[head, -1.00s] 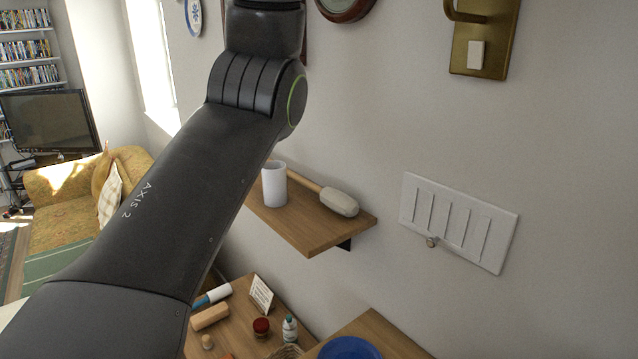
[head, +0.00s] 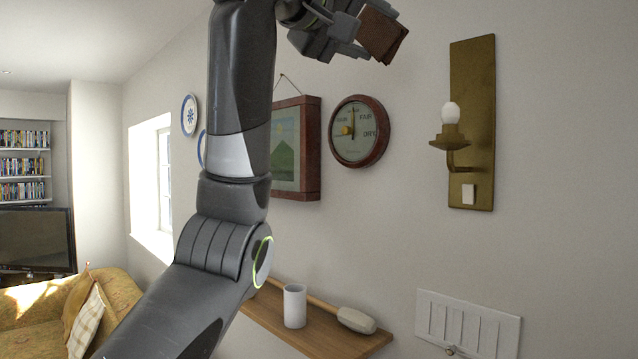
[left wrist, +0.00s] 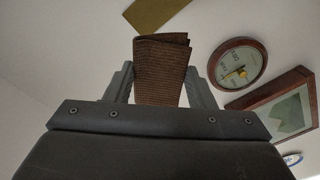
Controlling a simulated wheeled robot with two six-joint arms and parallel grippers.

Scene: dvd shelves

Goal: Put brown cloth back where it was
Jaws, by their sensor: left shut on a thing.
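The brown cloth (head: 382,34) is a small folded piece high up at the top of the head view. My left gripper (head: 362,38) is shut on it and holds it in the air in front of the wall. In the left wrist view the ribbed brown cloth (left wrist: 161,66) stands up between the two fingers of my left gripper (left wrist: 160,88). Its lower end is hidden behind the gripper body. My right gripper is not in view.
A wooden wall shelf (head: 300,334) holds a white cup (head: 294,306) and a pale-headed brush (head: 356,320). A brass wall lamp (head: 472,100), a round dial (head: 358,131) and a framed picture (head: 300,150) hang on the wall. A white switch panel (head: 468,322) is lower right.

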